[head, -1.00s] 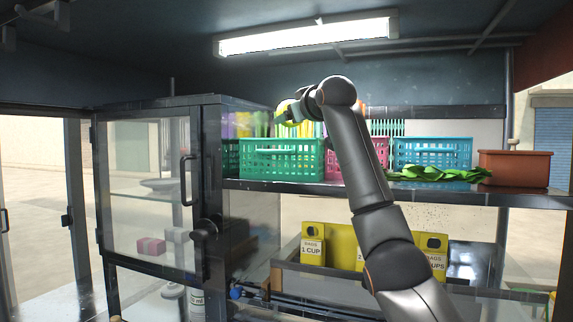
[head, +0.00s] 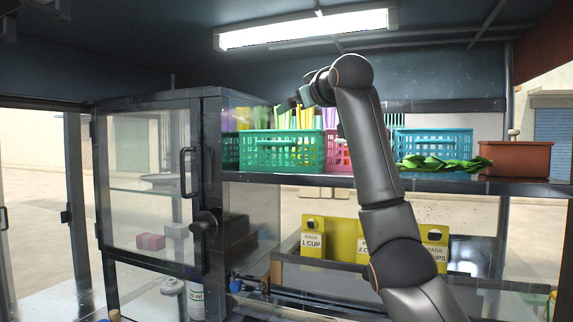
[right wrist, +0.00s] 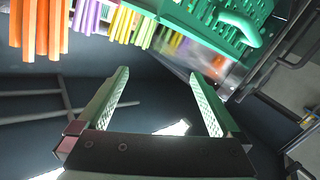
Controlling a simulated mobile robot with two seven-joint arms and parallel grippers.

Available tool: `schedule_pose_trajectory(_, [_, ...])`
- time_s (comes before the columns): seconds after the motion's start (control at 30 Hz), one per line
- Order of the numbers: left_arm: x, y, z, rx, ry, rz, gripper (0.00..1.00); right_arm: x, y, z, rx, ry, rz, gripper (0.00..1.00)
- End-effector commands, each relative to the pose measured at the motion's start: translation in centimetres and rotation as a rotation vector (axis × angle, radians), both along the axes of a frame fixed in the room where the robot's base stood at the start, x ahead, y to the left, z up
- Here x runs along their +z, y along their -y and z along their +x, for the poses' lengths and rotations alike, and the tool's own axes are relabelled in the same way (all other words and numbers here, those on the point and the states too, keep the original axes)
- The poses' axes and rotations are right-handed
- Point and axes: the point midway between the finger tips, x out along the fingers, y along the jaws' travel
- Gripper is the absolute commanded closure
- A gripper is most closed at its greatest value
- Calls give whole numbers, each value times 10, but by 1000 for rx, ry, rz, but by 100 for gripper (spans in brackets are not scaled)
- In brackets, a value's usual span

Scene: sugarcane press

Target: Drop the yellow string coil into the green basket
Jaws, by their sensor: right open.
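The green basket (head: 283,158) stands on the shelf beside the glass cabinet. My right gripper (head: 287,104) is above its rim in the head view. In the right wrist view its two green fingers (right wrist: 160,75) are spread wide with nothing between them. The basket's green lattice and handle (right wrist: 238,25) show at the top right there. I cannot make out the yellow string coil for sure; a blurred yellow-orange patch lies near the basket in the right wrist view. The basket's inside is hidden in the head view. My left gripper is out of view.
Bundles of coloured sticks (head: 306,117) stand behind the basket. A pink basket (head: 337,155), a blue basket (head: 432,144), green leaves (head: 440,164) and a brown planter (head: 515,159) share the shelf. A ceiling lamp (head: 305,28) hangs above.

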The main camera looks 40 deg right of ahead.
Motion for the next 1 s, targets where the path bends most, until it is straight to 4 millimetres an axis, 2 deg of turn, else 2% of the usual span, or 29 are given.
schedule_pose_trajectory(0.03, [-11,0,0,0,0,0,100,-2,-5,-12,0,7,-3,0])
schedule_pose_trajectory(0.2, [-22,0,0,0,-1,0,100,1,-19,-44,1,5,-1,0])
schedule_pose_trajectory(0.4, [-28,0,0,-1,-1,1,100,4,-29,-67,1,2,0,0])
schedule_pose_trajectory(1.0, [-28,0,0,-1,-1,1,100,5,-30,-71,0,0,0,0])
